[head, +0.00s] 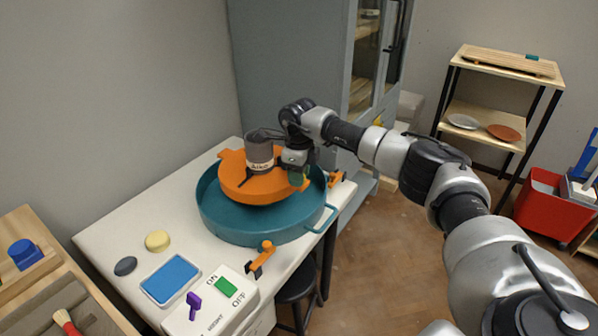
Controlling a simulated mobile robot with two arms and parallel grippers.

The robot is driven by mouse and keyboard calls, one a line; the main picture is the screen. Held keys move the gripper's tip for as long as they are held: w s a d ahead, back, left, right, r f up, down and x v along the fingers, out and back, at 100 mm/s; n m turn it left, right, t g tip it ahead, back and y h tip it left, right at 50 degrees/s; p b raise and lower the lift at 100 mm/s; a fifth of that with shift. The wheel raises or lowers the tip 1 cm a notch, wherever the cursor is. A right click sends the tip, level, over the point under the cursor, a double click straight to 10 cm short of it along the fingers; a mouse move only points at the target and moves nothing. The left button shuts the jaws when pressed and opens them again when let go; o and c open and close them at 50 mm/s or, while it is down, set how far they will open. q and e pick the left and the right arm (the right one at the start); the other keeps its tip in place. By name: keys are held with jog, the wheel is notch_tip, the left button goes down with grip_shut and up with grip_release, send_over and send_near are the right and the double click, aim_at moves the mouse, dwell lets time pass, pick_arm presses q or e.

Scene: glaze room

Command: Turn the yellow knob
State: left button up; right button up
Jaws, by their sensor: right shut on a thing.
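A small yellow piece (378,122) shows at the cabinet's lower front, partly hidden behind my right arm; I cannot tell whether it is the yellow knob. My right gripper (297,176) points down at the right edge of an orange disc (245,188) in a teal basin (222,228). It is shut and seems to hold the disc's edge, though its fingertips are hard to make out. A dark grey cup (260,153) stands on the disc, left of the gripper. My left gripper is out of view.
A purple knob (193,303) and a green switch (226,287) are on the white panel in front. A blue pad (170,279), a pale yellow round piece (158,240) and a dark stone-like piece (125,266) lie on the table. The tall grey cabinet (290,60) stands behind.

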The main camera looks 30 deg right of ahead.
jog(key=shift+n, duration=0.5)
jog(key=o, duration=0.9)
jog(key=shift+r, duration=0.1)
notch_tip(320, 180, up, 11)
jog(key=shift+f, duration=0.15)
dwell(0.4)
